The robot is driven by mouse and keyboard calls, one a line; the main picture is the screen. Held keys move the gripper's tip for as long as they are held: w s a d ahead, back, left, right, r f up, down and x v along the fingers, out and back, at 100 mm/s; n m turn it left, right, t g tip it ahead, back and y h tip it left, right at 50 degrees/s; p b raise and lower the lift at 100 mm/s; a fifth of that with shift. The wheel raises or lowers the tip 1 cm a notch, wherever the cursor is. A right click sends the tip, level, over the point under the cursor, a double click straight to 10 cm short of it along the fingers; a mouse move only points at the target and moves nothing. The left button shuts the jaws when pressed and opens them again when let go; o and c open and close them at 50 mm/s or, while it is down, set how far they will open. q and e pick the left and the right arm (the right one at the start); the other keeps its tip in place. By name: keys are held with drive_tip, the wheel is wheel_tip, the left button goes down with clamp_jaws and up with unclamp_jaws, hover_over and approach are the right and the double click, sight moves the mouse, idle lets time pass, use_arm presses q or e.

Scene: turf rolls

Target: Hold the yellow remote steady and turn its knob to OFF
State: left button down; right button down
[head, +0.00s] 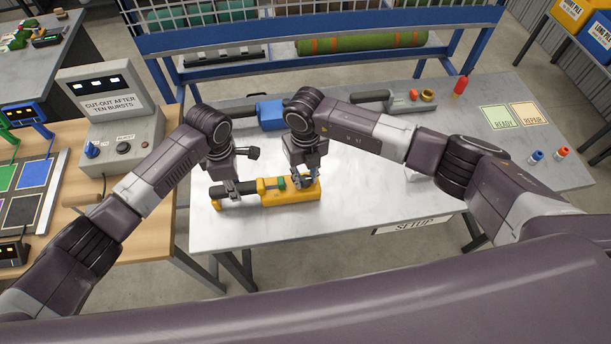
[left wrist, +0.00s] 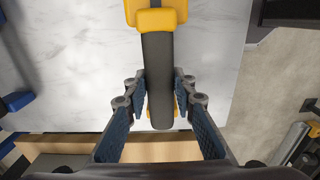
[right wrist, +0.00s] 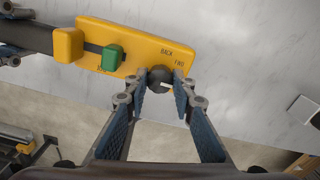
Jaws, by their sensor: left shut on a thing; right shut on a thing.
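The yellow remote (head: 298,193) lies on the white table near its front edge, its black handle pointing left. My left gripper (head: 232,190) is shut on the black handle, which also shows between the fingers in the left wrist view (left wrist: 158,75). My right gripper (head: 303,180) is shut on the dark round knob (right wrist: 160,78) at the remote's right end. In the right wrist view a pale pointer mark on the knob points right, toward the printed FWD. BACK is printed above it. A green button (right wrist: 112,57) sits left of the knob. The OFF lettering is mostly hidden or unreadable.
A blue remote (head: 270,114) and a grey one (head: 405,102) lie farther back on the table (head: 400,215). A red cylinder (head: 461,85) stands at back right, near the READY (head: 499,117) and REPAIR (head: 531,113) squares. A grey CUT-OUT box (head: 110,110) stands on the wooden bench at left.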

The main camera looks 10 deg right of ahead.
sight(305, 178)
use_arm(q)
drive_tip(key=shift+f, duration=0.1)
use_arm(e)
drive_tip(key=c, duration=1.6)
unclamp_jaws()
wheel_tip(305, 178, up, 12)
drive_tip(key=shift+r, duration=0.1)
use_arm(q)
drive_tip(key=c, duration=2)
unclamp_jaws()
drive_tip(key=o, duration=0.5)
drive_tip(key=shift+c, duration=0.2)
